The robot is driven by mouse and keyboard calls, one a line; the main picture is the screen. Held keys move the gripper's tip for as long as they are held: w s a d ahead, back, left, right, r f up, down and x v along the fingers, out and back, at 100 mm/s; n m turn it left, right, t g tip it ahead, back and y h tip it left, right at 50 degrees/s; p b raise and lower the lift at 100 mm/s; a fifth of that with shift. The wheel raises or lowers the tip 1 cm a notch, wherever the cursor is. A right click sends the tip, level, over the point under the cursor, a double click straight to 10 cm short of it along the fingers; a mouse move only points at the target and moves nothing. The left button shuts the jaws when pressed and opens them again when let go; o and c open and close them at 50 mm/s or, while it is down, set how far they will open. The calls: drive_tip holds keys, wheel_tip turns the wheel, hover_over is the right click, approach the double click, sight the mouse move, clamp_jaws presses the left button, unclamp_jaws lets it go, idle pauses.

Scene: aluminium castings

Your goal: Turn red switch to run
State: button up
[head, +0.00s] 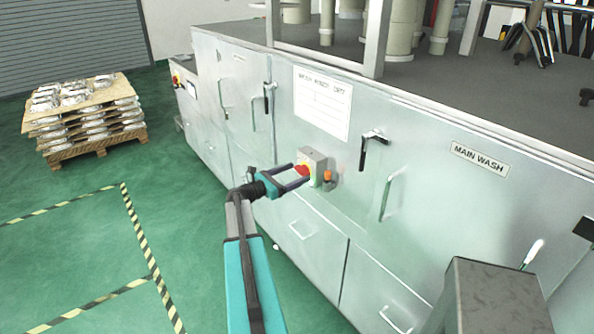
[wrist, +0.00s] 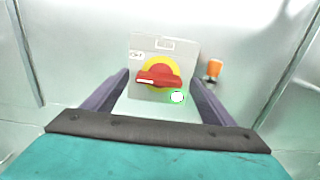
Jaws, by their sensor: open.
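The red switch (head: 303,171) sits on a yellow disc on a grey box (head: 317,160) fixed to the front of the washing machine. In the wrist view the red handle (wrist: 160,77) lies nearly level, with a pale mark at its left end, and the grey box (wrist: 135,50) is around it. A bright green-edged white spot (wrist: 177,97) shows at the box's lower right. My gripper (head: 305,177) is open in front of the switch. In the wrist view its fingers (wrist: 160,80) stand to the left and right of the switch. Contact with it cannot be told.
An orange-topped fitting (wrist: 214,69) is right of the box. Door handles, such as the black latch (head: 374,148), stick out from the machine (head: 430,220). A pallet of castings (head: 85,115) stands at the far left. Green floor between is clear, with striped tape.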

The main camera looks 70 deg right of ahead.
drive_tip(key=shift+s+d, duration=0.45)
drive_tip(key=shift+d, duration=0.15)
drive_tip(key=c, duration=1.1)
drive_tip(key=shift+o, duration=0.2)
